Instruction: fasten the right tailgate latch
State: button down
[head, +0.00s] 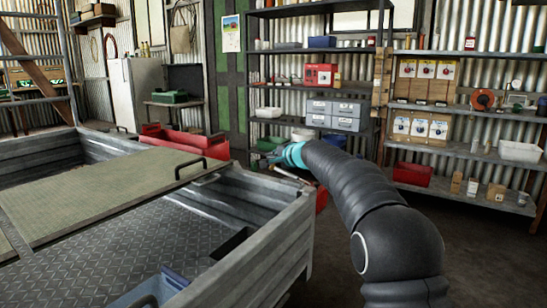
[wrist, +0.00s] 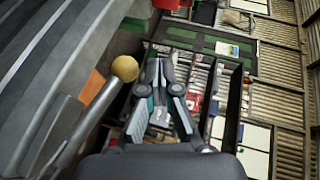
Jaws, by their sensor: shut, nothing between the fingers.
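In the wrist view, a grey latch lever (wrist: 95,115) with a round yellow knob (wrist: 125,68) at its end stands beside the grey side of the load bed, left of my gripper (wrist: 160,70). The fingers are shut and empty, apart from the knob in the picture. In the head view my gripper (head: 272,159) is beyond the bed's right wall (head: 285,215), low near its far corner. The fingertips are small there, and my arm and the bed hide part of that area. I cannot make out the latch's catch.
The load bed (head: 150,245) fills the left front, with a greenish board (head: 95,190) and a black handle across it. A red open box (head: 185,142) stands behind it. Loaded shelves (head: 300,85) line the back wall. Floor (head: 460,250) to the right is clear.

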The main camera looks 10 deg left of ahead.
jog(key=s+r+p, duration=0.1)
jog(key=r+p, duration=0.1)
jog(key=r, duration=0.4)
jog(key=s+d+r+p, duration=0.1)
jog(key=s+r+p, duration=0.1)
jog(key=r, duration=0.4)
jog(key=shift+s+r+p, duration=0.3)
jog(key=shift+p, duration=0.05)
